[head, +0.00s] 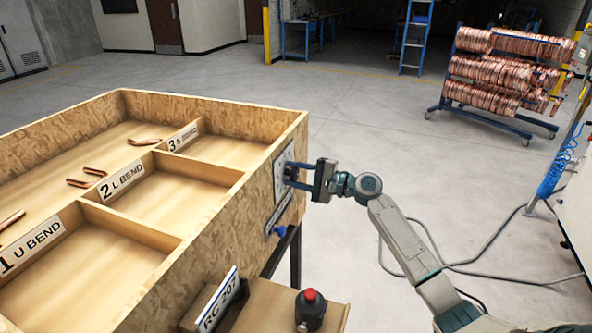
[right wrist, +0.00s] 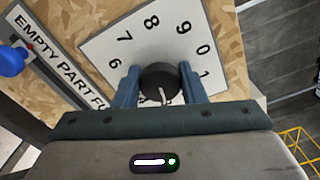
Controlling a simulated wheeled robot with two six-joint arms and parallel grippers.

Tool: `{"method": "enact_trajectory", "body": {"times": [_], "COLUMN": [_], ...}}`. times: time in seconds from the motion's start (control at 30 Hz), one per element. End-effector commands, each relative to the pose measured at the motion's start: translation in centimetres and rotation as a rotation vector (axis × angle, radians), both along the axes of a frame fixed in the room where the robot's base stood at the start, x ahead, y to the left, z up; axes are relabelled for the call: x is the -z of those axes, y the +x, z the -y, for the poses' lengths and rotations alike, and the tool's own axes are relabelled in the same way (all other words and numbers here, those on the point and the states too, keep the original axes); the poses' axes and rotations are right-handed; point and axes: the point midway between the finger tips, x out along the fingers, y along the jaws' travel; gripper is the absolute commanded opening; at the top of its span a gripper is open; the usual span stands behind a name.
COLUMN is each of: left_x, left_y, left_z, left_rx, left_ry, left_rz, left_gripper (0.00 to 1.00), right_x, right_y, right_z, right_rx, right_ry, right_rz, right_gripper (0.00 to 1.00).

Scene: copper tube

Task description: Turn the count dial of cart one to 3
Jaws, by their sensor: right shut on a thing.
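The count dial is a dark round knob (right wrist: 160,80) on a white plate (right wrist: 101,49) fixed to the cart's wooden side. The digits 6, 7, 8, 9, 0 and 1 show around it; the others are hidden behind my gripper. A pale pointer mark on the knob points down in the right wrist view, towards the hidden part. My right gripper (right wrist: 159,88) is shut on the knob, one finger on each side. In the head view, my right gripper (head: 301,178) reaches the dial plate (head: 282,169) from the right. My left gripper is not in view.
Beside the dial sit an "EMPTY PART FU…" label (right wrist: 62,62) and a blue knob (right wrist: 11,61). A shelf with a red-topped button (head: 310,309) is below. Open floor and a coil rack (head: 505,75) lie beyond.

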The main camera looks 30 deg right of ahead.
Motion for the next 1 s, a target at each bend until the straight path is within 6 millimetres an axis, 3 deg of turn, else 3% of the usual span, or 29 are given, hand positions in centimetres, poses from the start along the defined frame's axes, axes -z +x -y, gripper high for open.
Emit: {"method": "enact_trajectory", "body": {"times": [0.8,0.83,0.93,1.0], "left_x": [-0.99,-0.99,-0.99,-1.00], "left_y": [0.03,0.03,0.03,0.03], "left_z": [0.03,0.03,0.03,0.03], "left_rx": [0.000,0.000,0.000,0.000], "left_ry": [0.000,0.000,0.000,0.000], "left_rz": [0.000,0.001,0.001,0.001], "left_gripper": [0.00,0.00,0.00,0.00], "right_x": [0.05,0.05,0.04,0.04], "right_y": [0.02,0.01,0.02,0.01], "right_z": [0.06,0.06,0.05,0.04], "right_rx": [0.001,0.001,0.001,0.001], "right_ry": [0.092,0.092,0.091,0.091], "right_rz": [-0.082,-0.082,-0.081,-0.081], "right_gripper": [0.15,0.41,0.59,0.59]}}
